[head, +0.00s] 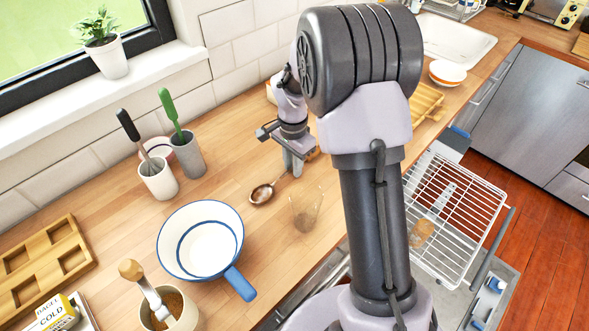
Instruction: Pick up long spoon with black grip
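A spoon (263,193) with a round, dark brownish bowl lies on the wooden counter, its handle running up and right toward my gripper. The grip end of that spoon is hidden, so I cannot tell its colour. A utensil with a black grip (128,125) stands in a white cup (158,180); its lower end is hidden in the cup. My gripper (293,167) points down just above the counter, at the far end of the spoon's handle. Whether its fingers are apart or closed on the handle is too small to tell.
A grey cup (188,158) holds a green-handled utensil. A clear glass (305,212) stands right of the spoon bowl. A white pan (200,242) with blue rim, a canister (172,306) and a wooden tray (38,262) stand nearer. An open dishwasher rack (455,205) is at right.

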